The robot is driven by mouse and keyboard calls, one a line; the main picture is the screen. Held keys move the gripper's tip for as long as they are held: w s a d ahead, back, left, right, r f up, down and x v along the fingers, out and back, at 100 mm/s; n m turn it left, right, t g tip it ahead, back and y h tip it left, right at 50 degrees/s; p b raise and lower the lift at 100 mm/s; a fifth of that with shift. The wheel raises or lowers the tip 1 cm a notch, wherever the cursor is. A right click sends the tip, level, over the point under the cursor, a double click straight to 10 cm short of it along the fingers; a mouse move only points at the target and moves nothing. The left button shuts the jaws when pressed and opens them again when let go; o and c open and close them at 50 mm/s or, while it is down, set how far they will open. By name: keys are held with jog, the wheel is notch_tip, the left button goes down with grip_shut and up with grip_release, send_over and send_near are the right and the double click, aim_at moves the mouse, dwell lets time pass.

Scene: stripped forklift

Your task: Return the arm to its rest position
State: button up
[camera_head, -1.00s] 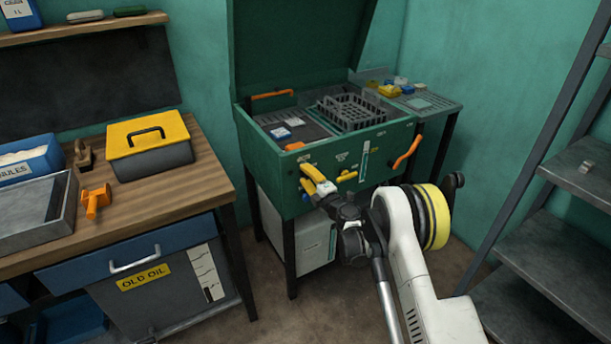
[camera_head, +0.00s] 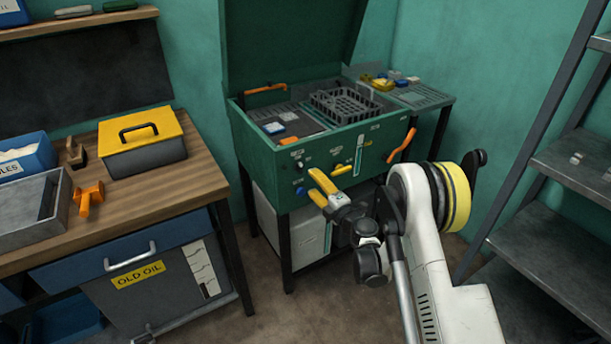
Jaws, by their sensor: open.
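My gripper (camera_head: 318,184) is at the end of my white arm (camera_head: 428,245), in front of the green parts washer (camera_head: 270,165). Its yellow fingers point up and left towards the washer's front panel. The fingers are apart and hold nothing that I can see. The gripper looks clear of the panel, though the exact gap is hard to tell. The arm is bent, with its yellow-banded joint at the right of the gripper.
A wooden bench (camera_head: 190,195) at left carries a yellow-lidded box (camera_head: 143,143), an orange tool (camera_head: 88,199) and a grey tray (camera_head: 30,212). Grey metal shelves (camera_head: 575,165) stand at right. The washer's lid is up, with a basket (camera_head: 345,106) inside. Some floor is free.

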jog(key=v, duration=0.2)
jog(key=shift+s+d, duration=0.2)
jog(key=shift+s, duration=0.1)
